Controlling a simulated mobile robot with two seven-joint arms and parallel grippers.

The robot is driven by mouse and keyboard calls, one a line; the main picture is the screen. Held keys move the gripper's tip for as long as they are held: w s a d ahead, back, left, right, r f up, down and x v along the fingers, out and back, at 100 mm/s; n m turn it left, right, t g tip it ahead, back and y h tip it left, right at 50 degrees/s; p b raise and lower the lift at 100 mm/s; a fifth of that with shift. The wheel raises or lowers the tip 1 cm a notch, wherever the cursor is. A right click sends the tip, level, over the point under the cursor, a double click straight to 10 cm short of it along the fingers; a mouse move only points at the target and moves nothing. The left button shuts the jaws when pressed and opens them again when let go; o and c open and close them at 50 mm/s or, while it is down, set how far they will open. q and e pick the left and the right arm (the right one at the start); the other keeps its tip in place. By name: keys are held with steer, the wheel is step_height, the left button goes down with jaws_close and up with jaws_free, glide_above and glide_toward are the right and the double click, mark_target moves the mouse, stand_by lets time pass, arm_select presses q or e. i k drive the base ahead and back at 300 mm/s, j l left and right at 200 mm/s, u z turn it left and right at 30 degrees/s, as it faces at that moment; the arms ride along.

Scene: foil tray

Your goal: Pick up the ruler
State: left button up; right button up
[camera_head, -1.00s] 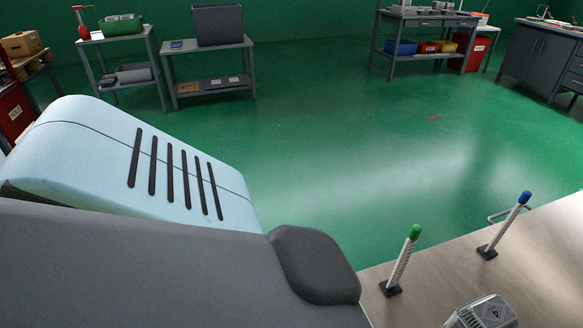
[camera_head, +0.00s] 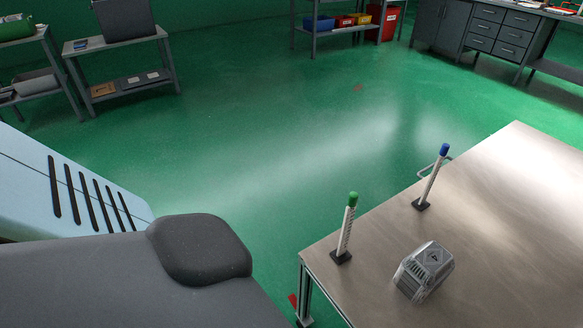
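I cannot make out a ruler in the head view. On the near left part of the metal table (camera_head: 490,215) stand two white posts on small dark bases. One post has a green cap (camera_head: 353,199), and its white shaft shows dark marks. The other post has a blue cap (camera_head: 444,149) and stands farther back. A grey ribbed block (camera_head: 424,270) sits in front of them on the table. Neither of my grippers is in view.
The right part of the table top in view is bare. Green floor lies open beyond it. Grey shelves with bins (camera_head: 330,25), cabinets (camera_head: 480,30) and side tables (camera_head: 115,42) stand far back.

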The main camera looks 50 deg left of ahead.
mark_target(341, 254)
steer(key=u, duration=0.95)
